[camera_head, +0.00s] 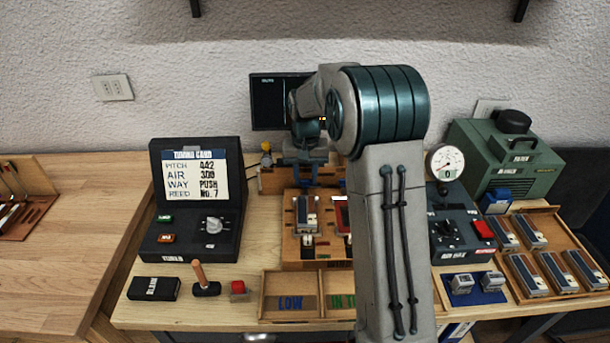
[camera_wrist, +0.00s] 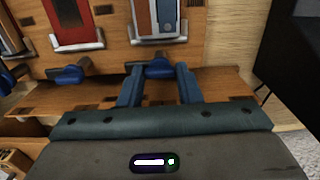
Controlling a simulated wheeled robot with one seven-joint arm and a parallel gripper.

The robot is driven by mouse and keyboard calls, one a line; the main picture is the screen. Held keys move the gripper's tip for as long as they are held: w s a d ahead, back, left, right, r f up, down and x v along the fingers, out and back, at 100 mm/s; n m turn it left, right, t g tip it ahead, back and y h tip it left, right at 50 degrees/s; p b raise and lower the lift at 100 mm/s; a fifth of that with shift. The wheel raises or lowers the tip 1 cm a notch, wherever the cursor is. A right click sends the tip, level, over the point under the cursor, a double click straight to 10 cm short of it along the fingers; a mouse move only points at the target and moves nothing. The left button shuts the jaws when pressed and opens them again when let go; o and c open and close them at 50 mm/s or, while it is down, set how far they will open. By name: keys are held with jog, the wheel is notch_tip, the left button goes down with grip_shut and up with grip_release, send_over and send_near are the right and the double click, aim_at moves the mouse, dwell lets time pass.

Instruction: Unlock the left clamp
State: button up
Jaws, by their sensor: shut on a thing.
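In the head view my gripper (camera_head: 304,178) is over the back of the wooden stand (camera_head: 272,181), largely behind my own wrist and arm. The clamp itself is hard to make out there.
A second blue clamp (camera_wrist: 68,74) sits beside it, near a red block (camera_wrist: 72,22). In the head view, the tuning box (camera_head: 190,246) stands left of the stand and the air box (camera_head: 455,250) right. Wooden trays (camera_head: 291,272) lie in front.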

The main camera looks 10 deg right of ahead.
jog(key=shift+w+r, duration=0.1)
jog(key=shift+r, duration=0.05)
jog(key=o, duration=1)
notch_tip(320, 180, up, 14)
jog(key=shift+f, duration=0.15)
jog(key=s+f+t, duration=0.1)
jog(key=s+f, duration=0.1)
jog(key=s, duration=0.8)
jog(key=s+f+n+t, duration=0.1)
jog(key=s+f, duration=0.1)
jog(key=s, duration=0.8)
jog(key=s+f+n+t, duration=0.1)
jog(key=s+f, duration=0.1)
jog(key=s, duration=0.8)
jog(key=shift+s+a, duration=0.2)
jog(key=shift+s, duration=0.1)
